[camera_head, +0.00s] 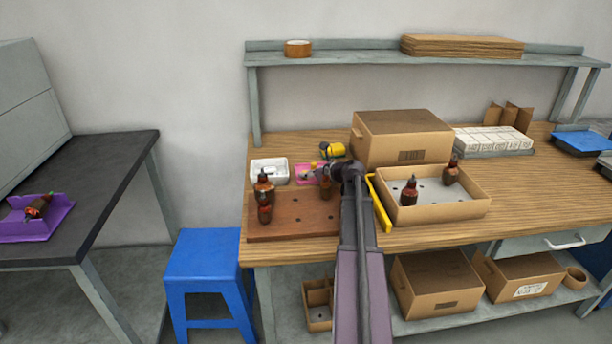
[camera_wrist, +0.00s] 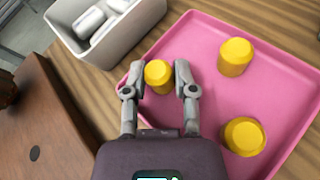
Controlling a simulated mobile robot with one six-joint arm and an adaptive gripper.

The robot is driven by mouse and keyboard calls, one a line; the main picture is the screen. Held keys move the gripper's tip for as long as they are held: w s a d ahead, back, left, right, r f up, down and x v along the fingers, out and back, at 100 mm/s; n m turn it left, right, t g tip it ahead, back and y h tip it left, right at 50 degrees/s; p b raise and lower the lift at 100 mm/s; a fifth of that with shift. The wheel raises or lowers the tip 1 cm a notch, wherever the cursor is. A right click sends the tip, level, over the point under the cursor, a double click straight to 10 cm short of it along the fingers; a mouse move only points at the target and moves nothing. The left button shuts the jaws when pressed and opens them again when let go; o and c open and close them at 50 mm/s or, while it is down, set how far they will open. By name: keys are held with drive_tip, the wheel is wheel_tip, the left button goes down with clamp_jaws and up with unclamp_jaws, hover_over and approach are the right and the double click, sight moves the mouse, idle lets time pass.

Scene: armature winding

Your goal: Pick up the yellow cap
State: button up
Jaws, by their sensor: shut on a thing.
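In the wrist view, my gripper (camera_wrist: 160,68) has its two fingers on either side of a yellow cap (camera_wrist: 158,78), shut on it. This cap is at the left part of the pink tray (camera_wrist: 185,38); I cannot tell whether it still touches the tray floor. Two other yellow caps stand in the tray, one at the upper right (camera_wrist: 236,56) and one at the lower right (camera_wrist: 244,136). In the head view, the pink tray (camera_head: 300,181) is largely hidden by my gripper and a brown bottle-like part.
A white box (camera_head: 269,170) with white pieces stands left of the pink tray. A brown board (camera_head: 290,226) holding dark armature-like parts lies in front. A cardboard tray (camera_head: 440,210) with similar parts and a large closed carton (camera_head: 402,138) stand to the right.

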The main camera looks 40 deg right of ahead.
drive_tip(key=shift+r, duration=0.15)
wheel_tip(320, 180, up, 10)
drive_tip(key=p, duration=1)
idle(0.7)
wheel_tip(320, 180, up, 27)
drive_tip(key=p, duration=2.7)
drive_tip(key=shift+r+p, duration=0.2)
drive_tip(key=shift+p, duration=0.15)
drive_tip(key=shift+d, duration=0.1)
